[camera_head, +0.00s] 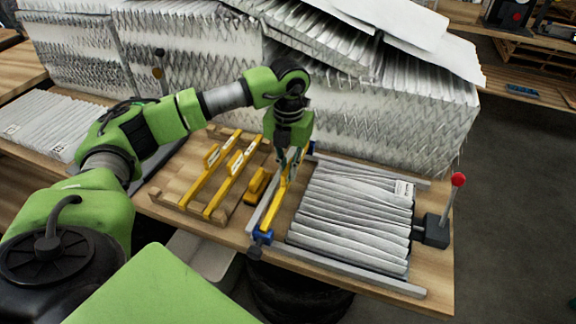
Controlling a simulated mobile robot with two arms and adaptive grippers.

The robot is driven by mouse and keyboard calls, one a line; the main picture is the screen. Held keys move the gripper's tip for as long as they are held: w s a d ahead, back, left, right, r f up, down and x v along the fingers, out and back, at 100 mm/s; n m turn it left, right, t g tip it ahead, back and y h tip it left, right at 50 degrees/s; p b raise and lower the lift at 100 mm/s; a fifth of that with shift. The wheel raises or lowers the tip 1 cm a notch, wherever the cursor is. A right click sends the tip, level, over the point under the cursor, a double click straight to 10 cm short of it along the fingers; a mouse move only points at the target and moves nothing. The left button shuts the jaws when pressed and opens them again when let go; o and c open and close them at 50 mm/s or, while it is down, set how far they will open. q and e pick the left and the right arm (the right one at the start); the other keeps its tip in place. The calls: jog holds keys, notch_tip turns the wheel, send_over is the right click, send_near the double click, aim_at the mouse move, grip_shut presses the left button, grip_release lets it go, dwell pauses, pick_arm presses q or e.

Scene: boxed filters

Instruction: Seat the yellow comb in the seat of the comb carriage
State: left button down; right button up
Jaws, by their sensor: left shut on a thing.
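My left gripper (286,172) points down and is shut on a long yellow comb (274,208). The comb lies lengthwise along the comb carriage, whose blue near end (262,237) and blue far end (312,148) show. From this angle I cannot tell whether the comb is down in the seat or just above it. The gripper hides the comb's far part. My right gripper is not in view.
Two more yellow combs (229,184) lie on a wooden rack (160,201) to the left, with a short yellow block (257,184) nearby. A pleated filter (350,220) lies right of the carriage, beside a red-knobbed lever (457,181). Stacked filters (390,120) stand behind.

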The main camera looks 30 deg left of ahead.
pick_arm(q)
jog(key=shift+f, duration=0.1)
jog(key=c, duration=2.5)
grip_release()
jog(key=shift+f, duration=0.15)
jog(key=shift+c, duration=0.2)
jog(key=o, duration=0.4)
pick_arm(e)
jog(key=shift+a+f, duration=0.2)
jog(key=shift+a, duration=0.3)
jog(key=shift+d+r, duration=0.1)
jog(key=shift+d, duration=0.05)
pick_arm(q)
jog(key=shift+r, duration=0.4)
notch_tip(320, 180, up, 12)
jog(key=b, duration=0.3)
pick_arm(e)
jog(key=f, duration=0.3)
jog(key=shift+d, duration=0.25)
